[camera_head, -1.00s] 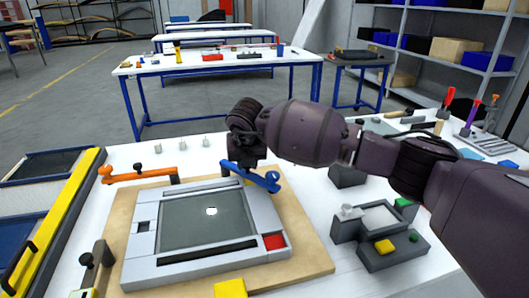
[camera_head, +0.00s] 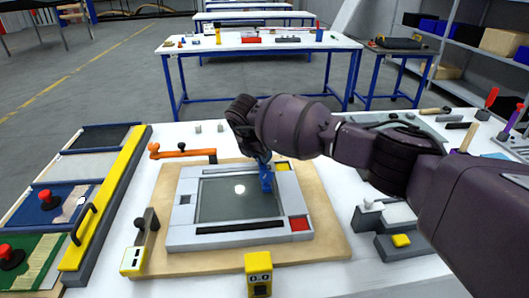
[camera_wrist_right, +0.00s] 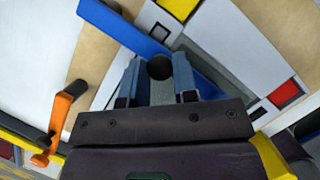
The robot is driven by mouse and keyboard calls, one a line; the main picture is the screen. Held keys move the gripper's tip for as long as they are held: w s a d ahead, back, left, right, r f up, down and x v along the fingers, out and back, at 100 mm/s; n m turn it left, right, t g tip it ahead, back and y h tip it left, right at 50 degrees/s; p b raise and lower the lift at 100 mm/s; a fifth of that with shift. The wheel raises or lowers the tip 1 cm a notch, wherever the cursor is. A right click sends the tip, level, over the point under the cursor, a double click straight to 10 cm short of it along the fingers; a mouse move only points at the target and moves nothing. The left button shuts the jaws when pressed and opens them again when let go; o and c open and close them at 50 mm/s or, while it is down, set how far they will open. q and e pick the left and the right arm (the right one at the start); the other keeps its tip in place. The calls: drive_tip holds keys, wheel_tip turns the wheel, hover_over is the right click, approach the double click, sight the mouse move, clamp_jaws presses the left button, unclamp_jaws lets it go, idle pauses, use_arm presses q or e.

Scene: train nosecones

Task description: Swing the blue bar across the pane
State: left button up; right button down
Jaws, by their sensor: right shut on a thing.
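The blue bar (camera_head: 266,181) points toward me over the right edge of the grey pane (camera_head: 222,204), near its far corner. The pane sits in a light grey frame (camera_head: 180,235) on a tan board. My right gripper (camera_head: 262,157) is at the far side of the frame, shut on the blue bar. In the right wrist view, the bar (camera_wrist_right: 125,28) runs diagonally, and a dark round knob shows between the fingers (camera_wrist_right: 159,75). The bar's pivot is mostly hidden by the gripper in the head view. My left gripper is out of view.
An orange bar (camera_head: 182,153) stands on a dark post left of the gripper. A yellow rail (camera_head: 110,195) borders the left trays. Grey fixtures (camera_head: 385,225) stand right.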

drive_tip(key=shift+a, duration=0.1)
idle(0.3)
drive_tip(key=c, duration=0.9)
unclamp_jaws()
drive_tip(key=shift+r, duration=0.25)
drive_tip(key=p+v, duration=0.1)
drive_tip(key=v, duration=0.9)
drive_tip(key=shift+p, duration=0.3)
drive_tip(key=shift+s+r, duration=0.1)
